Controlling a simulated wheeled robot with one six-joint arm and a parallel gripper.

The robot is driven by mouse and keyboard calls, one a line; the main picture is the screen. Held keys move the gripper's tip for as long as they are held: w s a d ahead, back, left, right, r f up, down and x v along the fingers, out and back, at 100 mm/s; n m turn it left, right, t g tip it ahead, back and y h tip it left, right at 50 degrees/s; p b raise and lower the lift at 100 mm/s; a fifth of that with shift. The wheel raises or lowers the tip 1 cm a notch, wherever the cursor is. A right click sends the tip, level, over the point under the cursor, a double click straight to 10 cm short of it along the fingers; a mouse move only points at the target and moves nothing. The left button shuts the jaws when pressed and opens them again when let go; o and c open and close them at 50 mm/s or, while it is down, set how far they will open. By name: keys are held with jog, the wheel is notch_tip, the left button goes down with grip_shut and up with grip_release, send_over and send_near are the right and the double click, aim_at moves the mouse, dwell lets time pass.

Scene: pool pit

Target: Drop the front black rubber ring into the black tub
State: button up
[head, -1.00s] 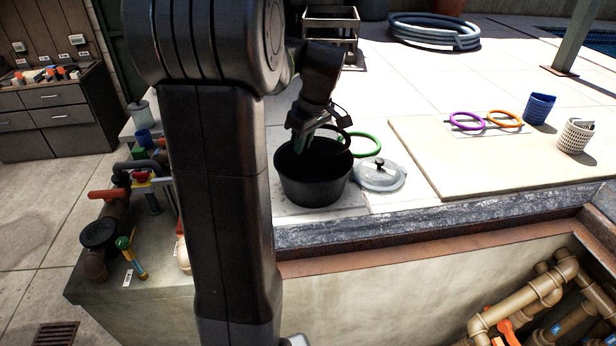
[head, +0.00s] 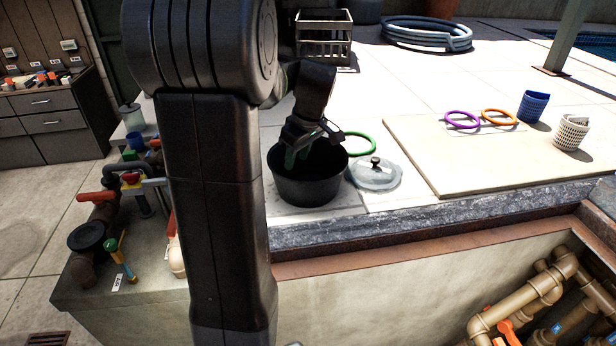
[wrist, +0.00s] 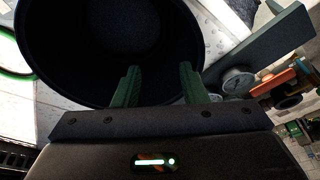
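The black tub (head: 308,190) stands upright on the pale deck. I cannot make out the black rubber ring in either view now. The tub's inside is too dark to tell whether it lies there.
A green ring (head: 362,142) lies behind the tub, and a pale lid with a black knob (head: 375,176) lies right of it. Purple (head: 462,119) and orange (head: 499,118) rings and blue (head: 533,107) and white (head: 571,134) baskets stand farther right. The deck edge (head: 420,212) drops to a pipe pit.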

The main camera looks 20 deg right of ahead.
jog(key=shift+r, duration=0.1)
jog(key=b+v, duration=0.1)
jog(key=v, duration=1.2)
jog(key=shift+r+b, duration=0.3)
jog(key=shift+s+f, duration=0.1)
jog(key=w+p+x, duration=0.1)
jog(key=p+x, duration=0.3)
jog(key=x, duration=0.6)
jog(key=shift+a, duration=0.2)
